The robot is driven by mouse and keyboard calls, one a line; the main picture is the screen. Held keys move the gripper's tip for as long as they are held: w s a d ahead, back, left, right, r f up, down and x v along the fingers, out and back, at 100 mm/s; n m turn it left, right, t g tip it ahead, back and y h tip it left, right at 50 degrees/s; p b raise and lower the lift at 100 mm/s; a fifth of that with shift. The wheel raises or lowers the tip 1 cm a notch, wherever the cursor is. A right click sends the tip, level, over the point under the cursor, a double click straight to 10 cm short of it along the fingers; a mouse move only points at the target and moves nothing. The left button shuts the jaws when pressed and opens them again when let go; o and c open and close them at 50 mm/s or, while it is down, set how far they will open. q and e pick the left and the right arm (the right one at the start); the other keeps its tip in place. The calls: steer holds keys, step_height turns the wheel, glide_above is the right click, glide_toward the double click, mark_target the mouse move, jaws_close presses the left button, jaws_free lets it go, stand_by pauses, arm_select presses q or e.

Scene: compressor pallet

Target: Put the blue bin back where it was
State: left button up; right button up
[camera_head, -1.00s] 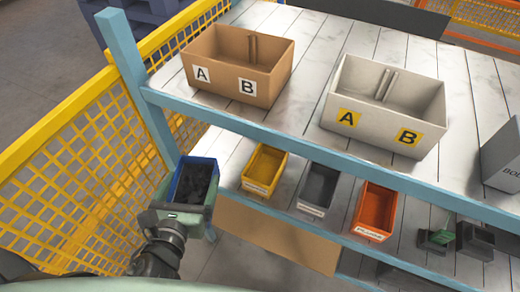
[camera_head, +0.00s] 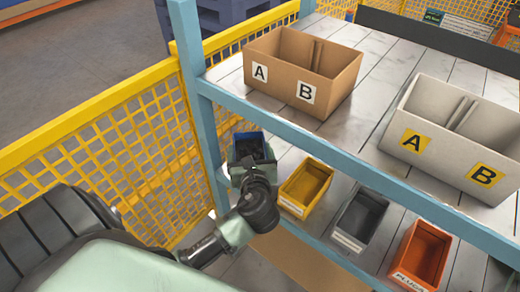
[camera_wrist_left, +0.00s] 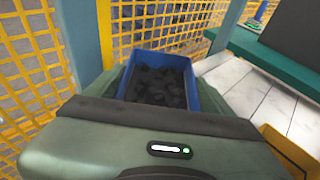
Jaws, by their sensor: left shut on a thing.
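The blue bin (camera_head: 248,144) holds dark pieces and is at the left end of the lower shelf, left of the yellow bin. My left gripper (camera_head: 250,165) is shut on the blue bin from the front and hides most of its front and lower part. In the left wrist view the blue bin (camera_wrist_left: 188,75) shows between the gripper's fingers, with its dark contents and blue rim in sight. I cannot tell whether its base touches the shelf. My right gripper is not in view.
A yellow bin (camera_head: 319,172), a grey bin (camera_head: 369,207) and an orange bin (camera_head: 427,246) line the lower shelf (camera_head: 285,162). A blue post (camera_head: 190,70) and yellow mesh fence (camera_head: 110,140) stand at the left. Above are a brown A/B box (camera_head: 335,88) and a pale A/B box (camera_head: 440,155).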

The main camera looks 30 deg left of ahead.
mark_target(258, 144)
arm_select(q)
steer(key=w, duration=0.4)
steer(key=shift+w+d, duration=0.1)
steer(key=shift+d, duration=0.05)
steer(key=shift+f, duration=1.75)
steer(key=o, duration=1.8)
steer(key=shift+f, duration=0.1)
steer(key=shift+o, duration=0.2)
steer(key=v, duration=1.2)
